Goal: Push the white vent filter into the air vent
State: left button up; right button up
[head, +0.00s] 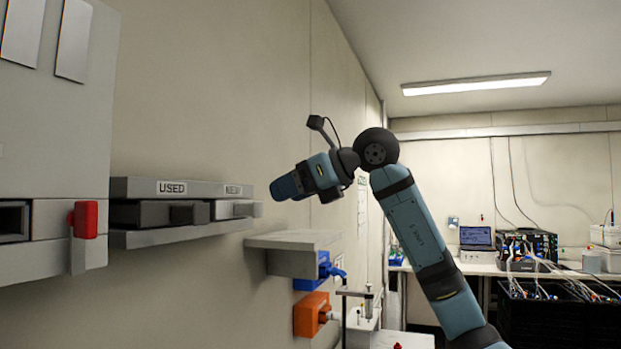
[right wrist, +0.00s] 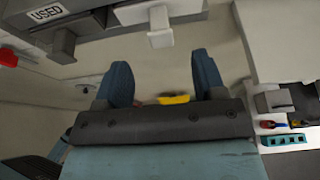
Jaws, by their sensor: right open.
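A white block with a knob, which looks like the white vent filter (head: 233,209), sits in the right slot of a grey wall rack. It also shows at the top of the right wrist view (right wrist: 160,14). A dark grey block with a knob (head: 160,213) sits in the rack's left slot, under the label USED. A dark opening (head: 14,222) in the grey wall unit may be the air vent; I cannot tell. My right gripper (head: 284,187) is open and empty, to the right of the rack and apart from it; its fingers show in the right wrist view (right wrist: 162,75). My left gripper is out of view.
A red handle (head: 84,219) sticks out of the grey wall unit (head: 50,130). A small shelf (head: 292,240) with blue and orange sockets (head: 311,314) below juts from the wall. A bench with a laptop (head: 475,238) stands at the back.

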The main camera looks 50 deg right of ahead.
aim_at(260, 209)
jog(key=p+x, duration=0.1)
jog(key=x, duration=0.7)
jog(key=shift+w+f, duration=0.1)
jog(key=shift+w, duration=0.1)
jog(key=c, duration=1)
jog(key=shift+c, duration=0.2)
jog(key=shift+s, duration=0.15)
jog(key=shift+s+d, duration=0.2)
jog(key=shift+s, duration=0.35)
jog(key=shift+s+d, duration=0.1)
jog(key=shift+s, duration=0.15)
jog(key=shift+s+d+b, duration=0.1)
jog(key=shift+s+b, duration=0.35)
